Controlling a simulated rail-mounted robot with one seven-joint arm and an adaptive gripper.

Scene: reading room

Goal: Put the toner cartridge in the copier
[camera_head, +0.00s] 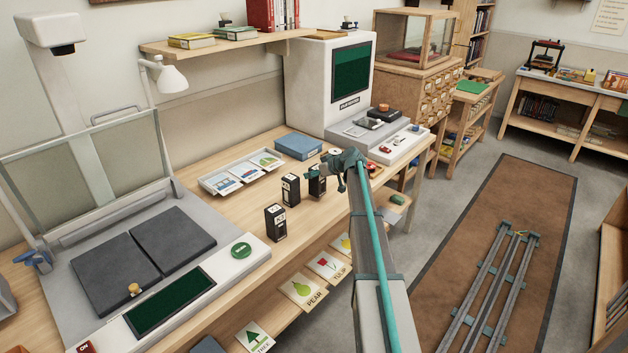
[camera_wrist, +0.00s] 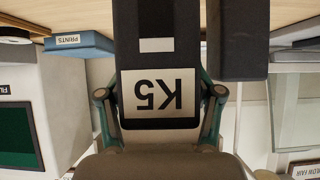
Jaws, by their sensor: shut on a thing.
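My gripper (camera_head: 338,163) is over the right part of the wooden desk, shut on a black toner cartridge (camera_head: 317,185). In the wrist view this toner cartridge (camera_wrist: 160,45) fills the space between the fingers; its pale label reads K5, upside down in the picture. I cannot tell whether it touches the desk. Two similar black cartridges with pale labels stand upright on the desk, a middle cartridge (camera_head: 290,190) and a front cartridge (camera_head: 275,223). Part of a dark block (camera_wrist: 238,40) shows beside the held one. No machine is clearly marked as the copier.
A large overhead-scanner machine (camera_head: 195,288) stands at left. A microfilm reader (camera_head: 310,85) stands at the desk's far end. A card tray (camera_head: 225,188) and blue box (camera_head: 298,146) lie behind the cartridges. Picture cards (camera_head: 303,290) line a lower shelf.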

